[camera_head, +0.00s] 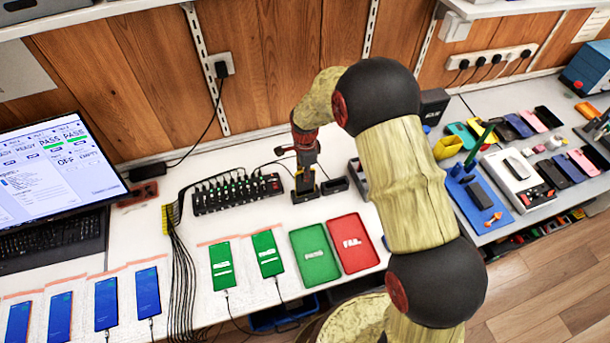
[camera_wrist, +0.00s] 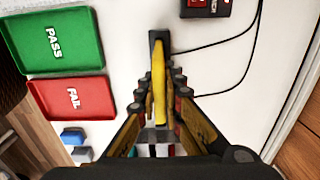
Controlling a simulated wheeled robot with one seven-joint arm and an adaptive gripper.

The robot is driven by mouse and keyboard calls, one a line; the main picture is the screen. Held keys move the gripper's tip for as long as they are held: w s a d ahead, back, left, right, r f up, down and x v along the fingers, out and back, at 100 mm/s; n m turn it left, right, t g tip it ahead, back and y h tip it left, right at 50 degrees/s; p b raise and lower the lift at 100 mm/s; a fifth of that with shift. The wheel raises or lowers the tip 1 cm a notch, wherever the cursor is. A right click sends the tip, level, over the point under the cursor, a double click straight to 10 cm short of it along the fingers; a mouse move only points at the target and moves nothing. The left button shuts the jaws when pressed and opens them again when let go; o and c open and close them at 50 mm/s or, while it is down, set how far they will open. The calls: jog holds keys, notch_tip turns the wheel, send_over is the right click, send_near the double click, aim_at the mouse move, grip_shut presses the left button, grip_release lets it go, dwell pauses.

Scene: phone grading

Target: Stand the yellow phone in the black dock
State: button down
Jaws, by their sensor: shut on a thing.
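The yellow phone (camera_wrist: 158,82) is seen edge-on in the wrist view, upright between the fingers of my gripper (camera_wrist: 160,105), which is shut on it. The black dock (camera_wrist: 159,36) shows at the phone's far end and partly beneath it; the phone and fingers hide the rest. In the head view my gripper (camera_head: 305,172) points down over the dock (camera_head: 305,194), with the phone mostly hidden by the fingers. I cannot tell whether the phone's lower edge is seated in the dock or just above it.
The green PASS tray (camera_head: 314,254) and red FAIL tray (camera_head: 354,243) lie in front of the dock. A cabled black hub (camera_head: 236,194) is to its left, and a small black box (camera_head: 334,186) stands close on its right. Green-screen phones (camera_head: 221,265) lie nearer the front.

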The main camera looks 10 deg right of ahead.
jog(key=shift+f, duration=0.15)
jog(key=shift+f+b, duration=0.35)
jog(key=shift+f, duration=0.15)
jog(key=c, duration=1.8)
grip_release()
jog(key=shift+c, duration=0.2)
jog(key=shift+r+p, duration=2.1)
jog(key=shift+r, duration=1.4)
